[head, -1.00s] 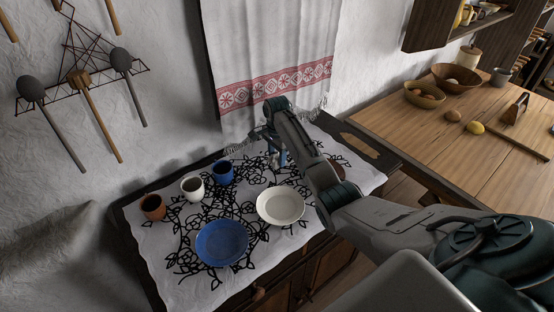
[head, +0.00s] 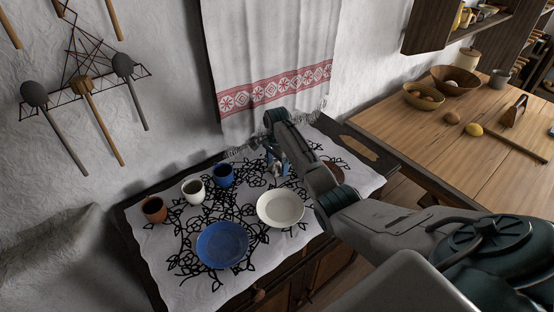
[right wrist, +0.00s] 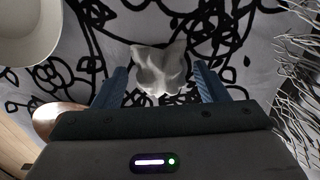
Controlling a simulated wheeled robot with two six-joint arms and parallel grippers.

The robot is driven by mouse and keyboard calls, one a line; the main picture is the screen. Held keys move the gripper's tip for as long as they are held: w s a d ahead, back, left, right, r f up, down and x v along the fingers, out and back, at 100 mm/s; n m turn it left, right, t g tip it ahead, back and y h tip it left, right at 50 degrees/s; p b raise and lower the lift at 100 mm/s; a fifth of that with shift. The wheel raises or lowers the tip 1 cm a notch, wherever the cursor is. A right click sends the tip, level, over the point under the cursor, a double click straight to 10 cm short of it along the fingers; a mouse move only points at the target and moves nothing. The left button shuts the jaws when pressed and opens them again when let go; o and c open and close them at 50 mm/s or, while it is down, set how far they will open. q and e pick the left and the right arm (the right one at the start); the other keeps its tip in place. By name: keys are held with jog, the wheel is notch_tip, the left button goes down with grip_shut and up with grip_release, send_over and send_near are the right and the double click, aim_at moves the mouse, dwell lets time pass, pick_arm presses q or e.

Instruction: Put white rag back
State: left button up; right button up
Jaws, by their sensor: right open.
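A small crumpled white rag (right wrist: 160,68) lies on the black-patterned white cloth in the right wrist view. My right gripper (right wrist: 160,80) is open, with one blue finger on each side of the rag. The fingers do not visibly press on it. In the head view my right gripper (head: 279,164) points down low over the back of the cloth (head: 180,258). I cannot make out the rag clearly there, behind the gripper. My left gripper is not in view.
A white plate (head: 281,208), a blue plate (head: 222,244), a blue cup (head: 223,175), a white cup (head: 193,190) and a brown cup (head: 154,210) stand on the cloth. A red-banded towel (head: 275,88) hangs behind. A wooden table (head: 450,155) is at right.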

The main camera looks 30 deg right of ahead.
aim_at(277, 163)
jog(key=shift+r, duration=0.35)
notch_tip(277, 163, up, 11)
jog(key=b, duration=0.4)
jog(key=shift+r, duration=0.2)
